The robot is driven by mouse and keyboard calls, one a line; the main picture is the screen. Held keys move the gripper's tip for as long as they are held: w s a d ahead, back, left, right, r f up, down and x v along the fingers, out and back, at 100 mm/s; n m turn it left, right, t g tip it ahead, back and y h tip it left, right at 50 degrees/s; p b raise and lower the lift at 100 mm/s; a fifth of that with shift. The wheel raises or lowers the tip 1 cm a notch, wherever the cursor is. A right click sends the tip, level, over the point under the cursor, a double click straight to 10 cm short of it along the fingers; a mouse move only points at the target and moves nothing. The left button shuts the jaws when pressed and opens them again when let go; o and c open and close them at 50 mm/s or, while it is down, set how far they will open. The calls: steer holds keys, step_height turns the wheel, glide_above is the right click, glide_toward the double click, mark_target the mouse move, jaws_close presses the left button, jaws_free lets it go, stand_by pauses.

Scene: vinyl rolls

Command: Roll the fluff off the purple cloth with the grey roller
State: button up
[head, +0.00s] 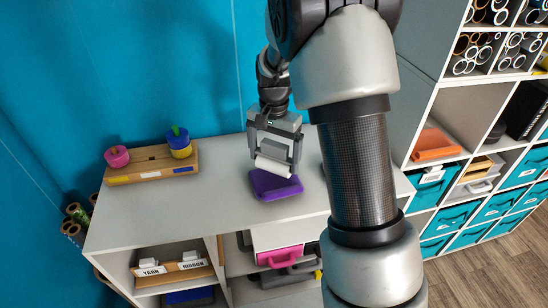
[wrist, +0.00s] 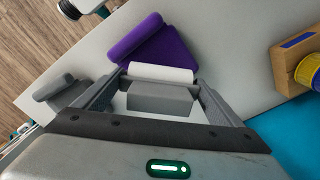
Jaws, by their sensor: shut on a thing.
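The purple cloth (head: 275,185) lies folded on the pale top of the low shelf unit; it also shows in the wrist view (wrist: 153,48), with a thicker rolled edge at its upper left. My gripper (head: 275,148) is shut on the grey roller, whose grey block (wrist: 160,98) sits between the fingers. No fluff can be made out on the cloth.
A wooden stand (head: 150,167) with pink and yellow-blue rolls is at the left of the unit top. A grey folded piece (wrist: 65,90) lies left of the cloth in the wrist view. The top's front left (head: 150,220) is clear. Cube shelves (head: 465,190) stand at right.

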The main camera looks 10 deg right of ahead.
mark_target(274, 145)
steer(key=shift+r+p, duration=1.6)
steer(key=shift+r, duration=0.9)
steer(key=shift+s+f, duration=0.1)
